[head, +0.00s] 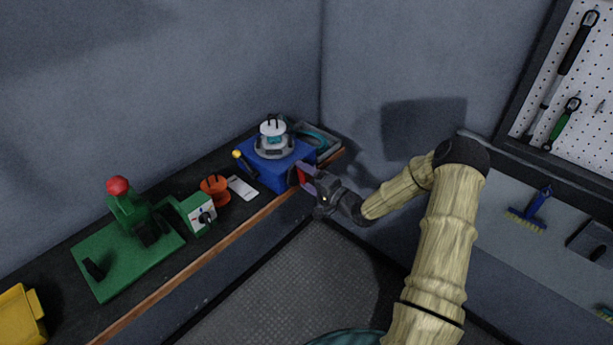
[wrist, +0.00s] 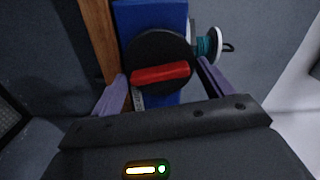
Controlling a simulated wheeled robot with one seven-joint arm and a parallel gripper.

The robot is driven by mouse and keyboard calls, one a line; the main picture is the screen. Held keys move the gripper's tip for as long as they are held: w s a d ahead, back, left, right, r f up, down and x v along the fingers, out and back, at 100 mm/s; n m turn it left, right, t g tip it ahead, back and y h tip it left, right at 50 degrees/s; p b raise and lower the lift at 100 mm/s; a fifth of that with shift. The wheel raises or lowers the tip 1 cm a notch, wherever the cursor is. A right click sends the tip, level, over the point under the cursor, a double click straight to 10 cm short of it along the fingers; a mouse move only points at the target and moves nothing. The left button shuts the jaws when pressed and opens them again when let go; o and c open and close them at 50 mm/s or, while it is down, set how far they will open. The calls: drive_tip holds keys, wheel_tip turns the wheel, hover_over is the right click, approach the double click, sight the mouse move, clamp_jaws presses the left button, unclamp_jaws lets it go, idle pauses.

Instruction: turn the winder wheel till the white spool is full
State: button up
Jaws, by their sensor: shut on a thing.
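The winder is a blue box (head: 262,172) at the far right end of the bench. The white spool (head: 272,127) stands on top of it with teal winding showing below its upper rim; in the wrist view, the spool (wrist: 217,43) shows at the upper right with teal wound between its rims. How full it is, I cannot tell. The winder wheel (wrist: 158,50) is a black disc on the box's face, with a red bar across it, lying nearly level with a slight tilt. My gripper (head: 303,178) is at this face, its purple fingers either side of the wheel, shut on it.
A lever with a yellow knob (head: 237,154) stands left of the winder and a grey tray (head: 325,143) behind it. Along the bench are a white card (head: 241,187), an orange spool (head: 214,187), a green press (head: 125,205) and a yellow bin (head: 18,315). Walls close the corner.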

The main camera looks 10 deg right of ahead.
drive_tip(key=shift+d+m, duration=0.1)
drive_tip(key=shift+m, duration=0.3)
drive_tip(key=c, duration=0.4)
drive_tip(key=shift+o, duration=0.2)
drive_tip(key=shift+m, duration=0.6)
drive_tip(key=o, duration=1)
drive_tip(key=b+v, duration=0.2)
drive_tip(key=v, duration=1.5)
drive_tip(key=shift+s+b, duration=0.15)
drive_tip(key=shift+b, duration=0.25)
